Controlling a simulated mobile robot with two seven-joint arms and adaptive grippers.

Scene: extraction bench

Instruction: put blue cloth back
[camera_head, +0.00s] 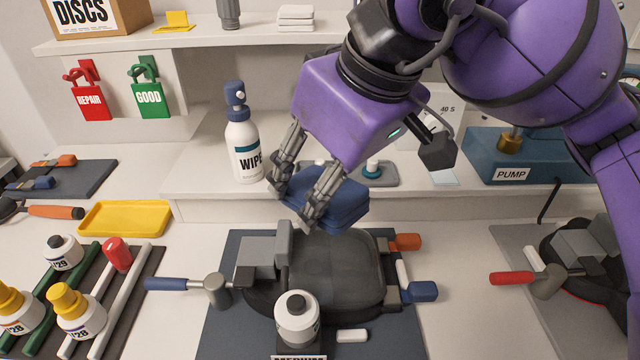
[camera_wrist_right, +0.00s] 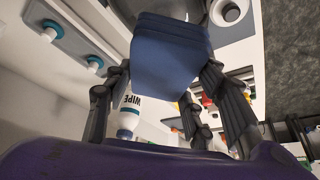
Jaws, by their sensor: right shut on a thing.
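The blue cloth (camera_head: 338,196) is a folded, layered pad. My right gripper (camera_head: 296,205) is shut on it and holds it over the rear of the dark rounded device on the bench, in front of the raised ledge. In the right wrist view the cloth (camera_wrist_right: 170,55) sits between the fingers (camera_wrist_right: 168,85). Whether the cloth touches anything below cannot be told. A grey tray (camera_head: 385,175) with a teal-ringed white peg (camera_head: 372,168) stands on the ledge, partly hidden behind my gripper. My left gripper is not in view.
A WIPE spray bottle (camera_head: 243,150) stands on the ledge left of my gripper. A blue PUMP box (camera_head: 500,155) is at the right. A white bottle (camera_head: 297,318) stands in front of the dark device (camera_head: 340,265). A yellow tray (camera_head: 125,217) and a bottle rack (camera_head: 135,285) are at the left.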

